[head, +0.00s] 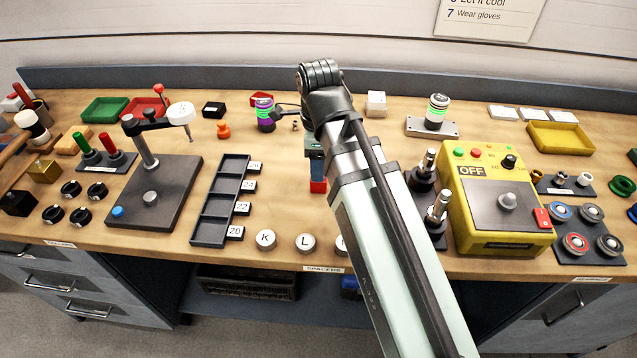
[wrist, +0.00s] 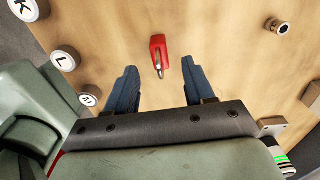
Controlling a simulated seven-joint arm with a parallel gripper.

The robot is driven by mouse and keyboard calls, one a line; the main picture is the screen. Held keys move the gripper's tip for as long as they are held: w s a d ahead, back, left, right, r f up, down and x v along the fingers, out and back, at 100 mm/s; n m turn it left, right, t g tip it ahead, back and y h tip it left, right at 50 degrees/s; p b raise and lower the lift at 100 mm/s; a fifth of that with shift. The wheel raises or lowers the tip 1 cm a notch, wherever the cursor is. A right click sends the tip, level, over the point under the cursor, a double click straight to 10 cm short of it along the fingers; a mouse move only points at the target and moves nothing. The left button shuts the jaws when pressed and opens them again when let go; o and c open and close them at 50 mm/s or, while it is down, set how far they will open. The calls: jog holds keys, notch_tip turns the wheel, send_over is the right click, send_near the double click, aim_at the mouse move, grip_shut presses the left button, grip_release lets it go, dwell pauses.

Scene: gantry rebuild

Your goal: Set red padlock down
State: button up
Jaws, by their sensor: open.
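The red padlock (head: 318,186) shows just below my gripper (head: 315,158) in the head view, over the wooden bench. The arm hides part of it. In the wrist view the red padlock (wrist: 158,47) has its body beyond the fingertips and its grey shackle toward my gripper (wrist: 159,68). The two dark blue fingers are spread wide, with clear gaps on both sides of the padlock. Nothing is held. The padlock appears to rest on the bench; its exact contact is hard to make out.
Round lettered pieces, including K (head: 266,239) and L (head: 305,243), stand along the bench's front edge. A dark slotted tray (head: 208,230) is to the left. The yellow control box (head: 470,200) is to the right. Bare wood surrounds the padlock.

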aim_at(315, 187)
jog(key=shift+f, duration=3.1)
grip_shut()
